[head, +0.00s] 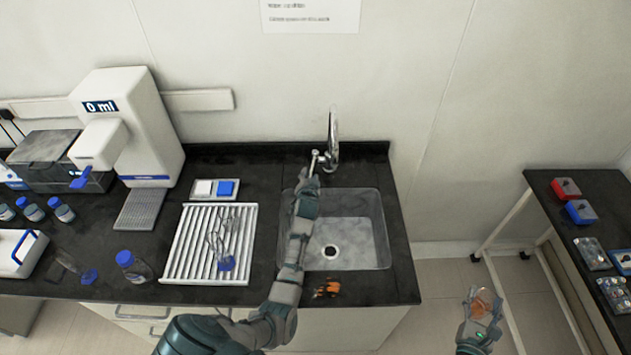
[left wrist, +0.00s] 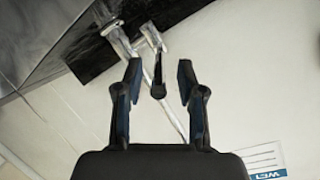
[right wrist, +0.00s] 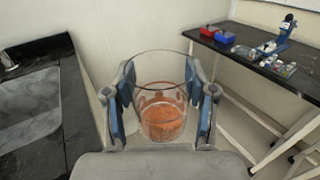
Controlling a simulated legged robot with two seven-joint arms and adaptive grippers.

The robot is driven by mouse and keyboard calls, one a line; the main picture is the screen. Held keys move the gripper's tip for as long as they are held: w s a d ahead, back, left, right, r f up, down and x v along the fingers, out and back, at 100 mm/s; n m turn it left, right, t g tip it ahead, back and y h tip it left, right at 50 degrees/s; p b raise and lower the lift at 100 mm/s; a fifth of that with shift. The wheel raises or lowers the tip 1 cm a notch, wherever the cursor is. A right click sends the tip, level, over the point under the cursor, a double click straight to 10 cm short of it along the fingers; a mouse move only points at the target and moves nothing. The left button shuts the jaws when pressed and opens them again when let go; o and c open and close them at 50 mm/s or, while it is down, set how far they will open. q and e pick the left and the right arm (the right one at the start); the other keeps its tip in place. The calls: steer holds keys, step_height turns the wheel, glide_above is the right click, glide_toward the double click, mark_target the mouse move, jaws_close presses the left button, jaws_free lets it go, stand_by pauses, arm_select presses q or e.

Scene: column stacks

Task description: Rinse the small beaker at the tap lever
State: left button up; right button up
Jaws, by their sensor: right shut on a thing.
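The small beaker (right wrist: 160,112) is clear glass with orange residue low inside. My right gripper (right wrist: 160,92) is shut on its sides and holds it upright in the right wrist view. In the head view this beaker (head: 485,303) is right of the counter, over the floor. The chrome tap (head: 332,140) stands behind the sink (head: 365,264), with its lever (head: 315,160) on its left side. My left gripper (head: 306,182) reaches over the sink's left edge, close to the lever. In the left wrist view its fingers (left wrist: 157,78) are apart, with the tap parts beyond and between them.
A white drying rack (head: 172,255) holding glassware is left of my left arm. A small orange and black object (head: 327,288) lies at the counter's front. A dispenser (head: 128,125) stands back left. Another table (head: 590,248) with small boxes is at right, with open floor between.

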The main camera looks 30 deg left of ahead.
arm_select(q)
steer(key=v, duration=1.1)
steer(key=shift+s+d, duration=0.2)
steer(key=shift+s, duration=0.05)
